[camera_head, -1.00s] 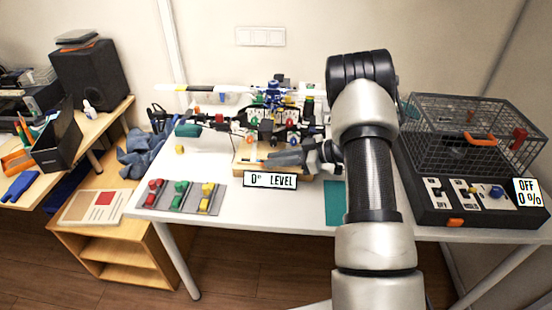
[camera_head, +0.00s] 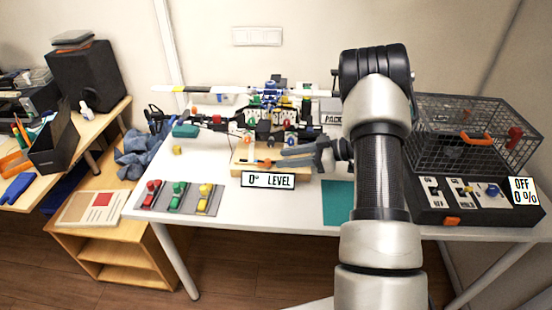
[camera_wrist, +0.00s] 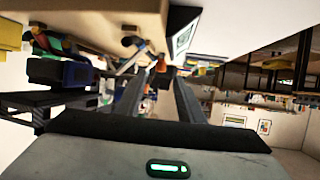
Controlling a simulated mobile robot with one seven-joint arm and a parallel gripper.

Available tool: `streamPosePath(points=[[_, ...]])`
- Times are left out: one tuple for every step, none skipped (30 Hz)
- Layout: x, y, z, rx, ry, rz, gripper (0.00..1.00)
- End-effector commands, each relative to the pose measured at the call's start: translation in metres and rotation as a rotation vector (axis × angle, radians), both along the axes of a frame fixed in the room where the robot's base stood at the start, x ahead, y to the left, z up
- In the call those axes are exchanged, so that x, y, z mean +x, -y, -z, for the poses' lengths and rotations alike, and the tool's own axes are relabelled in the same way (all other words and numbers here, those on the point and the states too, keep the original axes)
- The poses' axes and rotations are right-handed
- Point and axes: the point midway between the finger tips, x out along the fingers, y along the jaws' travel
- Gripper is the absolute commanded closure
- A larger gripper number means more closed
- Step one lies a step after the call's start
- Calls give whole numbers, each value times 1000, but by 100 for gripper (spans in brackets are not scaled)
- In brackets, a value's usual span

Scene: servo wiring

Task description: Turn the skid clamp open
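A model helicopter (camera_head: 272,97) stands on a wooden board (camera_head: 241,170) with a "0° LEVEL" sign (camera_head: 268,180) at its front. Small orange-tipped parts (camera_head: 268,162) sit low at the front of the board; I take these as the skid clamp, but its turn position is too small to tell. My gripper (camera_head: 284,157) is just right of them, reaching left over the board. In the wrist view, its two dark fingers (camera_wrist: 160,74) stand apart with no held object visible between them. Orange-ended clamp-like parts (camera_wrist: 132,42) lie beyond the fingertips.
A panel with red, green and yellow switches (camera_head: 178,198) lies at the front left. A teal mat (camera_head: 337,203) lies at the front, beside my arm. A wire cage (camera_head: 470,135) on a black control box (camera_head: 475,212) reading "OFF 0%" fills the right.

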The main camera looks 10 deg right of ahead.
Motion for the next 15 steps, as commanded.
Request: streamPosePath(points=[[-6, 12, -7, 1, 1, 4, 65], [-9, 18, -10, 0, 1, 4, 65], [-13, 26, -13, 0, 0, 3, 65], [-17, 32, -16, 1, 1, 4, 65], [-20, 38, -19, 0, 1, 4, 65], [-24, 47, -23, -1, 0, 4, 65], [-28, 52, -26, 0, 1, 4, 65], [-31, 58, -28, 0, -1, 4, 65], [-35, 65, -31, -1, 0, 3, 65], [-37, 70, -33, 0, -1, 4, 65], [-40, 74, -35, 0, 0, 2, 65], [-43, 79, -38, 0, -2, 2, 65], [-45, 83, -39, 0, -1, 3, 65], [-47, 87, -41, 1, -1, 2, 65], [-49, 90, -43, 1, -2, 1, 65]])
